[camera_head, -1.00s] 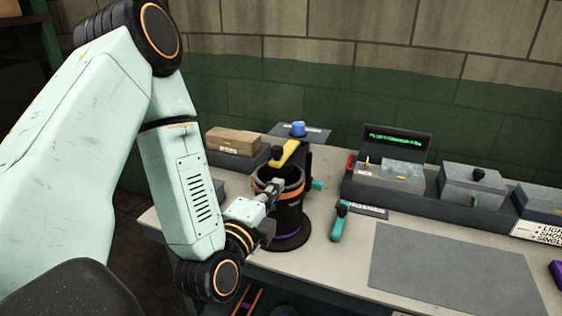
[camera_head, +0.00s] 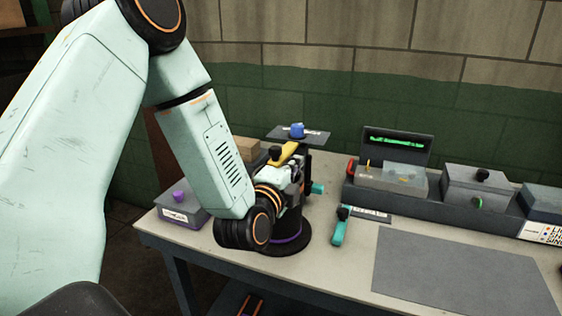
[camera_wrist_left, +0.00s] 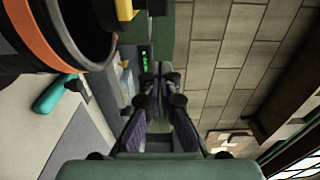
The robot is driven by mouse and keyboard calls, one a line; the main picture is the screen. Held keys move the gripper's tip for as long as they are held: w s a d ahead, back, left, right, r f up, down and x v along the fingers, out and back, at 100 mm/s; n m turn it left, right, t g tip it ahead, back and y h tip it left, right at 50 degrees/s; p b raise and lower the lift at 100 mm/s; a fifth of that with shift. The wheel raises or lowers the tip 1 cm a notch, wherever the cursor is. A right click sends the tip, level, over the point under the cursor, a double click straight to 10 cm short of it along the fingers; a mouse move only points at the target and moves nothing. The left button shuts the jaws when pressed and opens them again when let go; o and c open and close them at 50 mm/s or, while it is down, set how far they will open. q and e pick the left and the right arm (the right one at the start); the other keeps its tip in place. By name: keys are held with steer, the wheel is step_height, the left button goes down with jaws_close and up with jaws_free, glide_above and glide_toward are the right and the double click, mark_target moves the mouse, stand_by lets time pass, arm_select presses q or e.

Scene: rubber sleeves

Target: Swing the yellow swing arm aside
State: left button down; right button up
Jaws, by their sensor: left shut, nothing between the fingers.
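The yellow swing arm (camera_head: 284,153) has a black knob and sits above the black pot (camera_head: 290,232) at the middle of the bench. Part of it shows as a yellow piece (camera_wrist_left: 124,9) at the top of the left wrist view. My left gripper (camera_head: 295,180) is just below and in front of the swing arm in the head view, and my own wrist hides much of the pot. In the left wrist view the fingers (camera_wrist_left: 160,78) are shut and empty. Whether the fingers touch the swing arm cannot be told.
A blue knob (camera_head: 297,130) tops a dark plate behind the pot. A teal-handled tool (camera_head: 339,228) lies to the right. A grey box with a purple knob (camera_head: 180,214) stands left. Grey bins (camera_head: 477,190) line the back right. A grey mat (camera_head: 455,275) is clear.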

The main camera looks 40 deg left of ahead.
mark_target(280, 160)
arm_select(q)
steer(key=shift+w+a, duration=0.2)
steer(key=shift+a, duration=0.65)
steer(key=shift+a+p, duration=0.5)
steer(key=shift+a, duration=0.85)
steer(key=shift+d, duration=0.2)
steer(key=shift+a, duration=0.1)
